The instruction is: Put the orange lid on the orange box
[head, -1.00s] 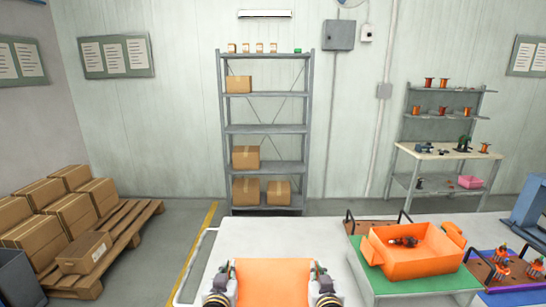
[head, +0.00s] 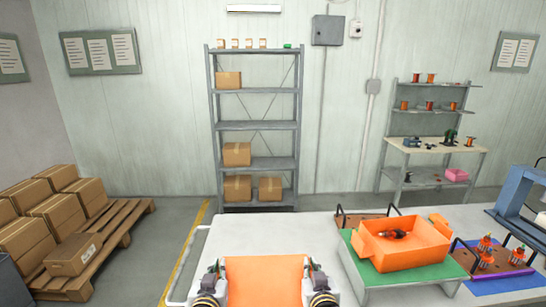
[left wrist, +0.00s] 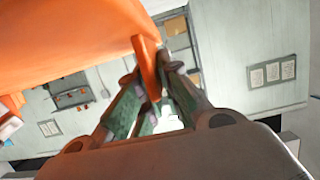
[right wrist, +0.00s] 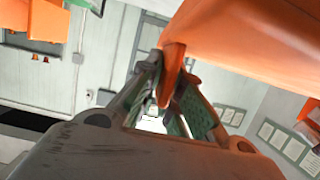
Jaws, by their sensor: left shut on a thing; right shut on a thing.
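The orange lid (head: 265,281) is a flat orange panel held between my two grippers at the bottom of the head view. My left gripper (head: 217,272) is shut on its left edge, and my right gripper (head: 312,270) is shut on its right edge. In the left wrist view the fingers (left wrist: 152,88) pinch an orange tab. The right wrist view shows the fingers (right wrist: 172,85) pinching another orange tab. The orange box (head: 412,257) stands open on a green mat to the right of the lid, apart from it. Dark parts lie inside the box.
The box rests on a green mat (head: 362,270) on the white table (head: 335,232). A brown tray (head: 365,223) is behind it. A purple-edged board with orange-topped parts (head: 487,257) and a blue-grey machine (head: 525,195) stand at right. The table left of the box looks clear.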

